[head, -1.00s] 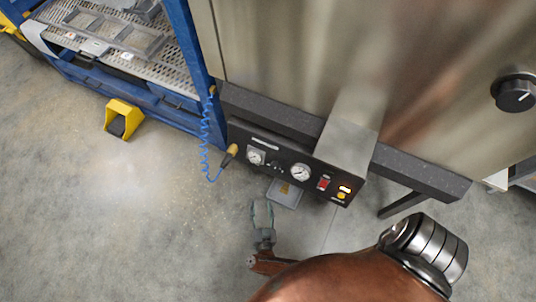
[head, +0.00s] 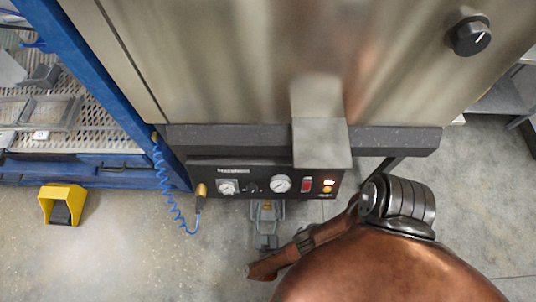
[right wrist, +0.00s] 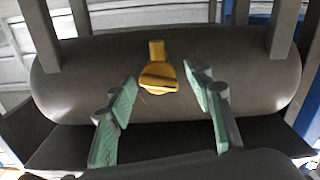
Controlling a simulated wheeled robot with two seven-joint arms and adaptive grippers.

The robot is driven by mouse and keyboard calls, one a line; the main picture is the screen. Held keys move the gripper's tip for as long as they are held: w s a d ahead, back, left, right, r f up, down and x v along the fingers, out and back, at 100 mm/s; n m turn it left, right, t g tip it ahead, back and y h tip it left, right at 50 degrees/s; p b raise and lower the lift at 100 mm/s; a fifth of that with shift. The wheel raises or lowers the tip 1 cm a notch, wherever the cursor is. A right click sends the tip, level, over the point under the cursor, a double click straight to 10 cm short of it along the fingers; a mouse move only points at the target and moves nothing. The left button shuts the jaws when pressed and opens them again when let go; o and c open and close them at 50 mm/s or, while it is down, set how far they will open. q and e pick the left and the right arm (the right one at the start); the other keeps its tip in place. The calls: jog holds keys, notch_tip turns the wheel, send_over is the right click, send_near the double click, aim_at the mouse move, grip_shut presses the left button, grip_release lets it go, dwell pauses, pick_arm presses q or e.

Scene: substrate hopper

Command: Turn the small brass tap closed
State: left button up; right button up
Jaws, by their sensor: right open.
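The small brass tap (right wrist: 158,76) shows in the right wrist view, on the underside of a rounded dark grey tank (right wrist: 75,80). It has a short stem and a round knob with a darker bar across it. My right gripper (right wrist: 160,92) is open, its two green-padded fingers on either side of the tap, with gaps on both sides. In the head view my right gripper (head: 266,222) is low beneath the black control panel; I cannot make out the tap there. My left gripper is not in view.
The control panel (head: 250,190) carries gauges, a red switch and lit buttons, directly above my right gripper. A steel cabinet (head: 220,70) rises behind. A coiled blue hose (head: 165,185) hangs left of the panel. A yellow pedal guard (head: 62,200) stands on open floor (head: 130,250).

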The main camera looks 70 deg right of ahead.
jog(key=shift+w+d, duration=0.1)
jog(key=shift+d, duration=0.3)
jog(key=shift+c, duration=0.4)
jog(key=c, duration=1)
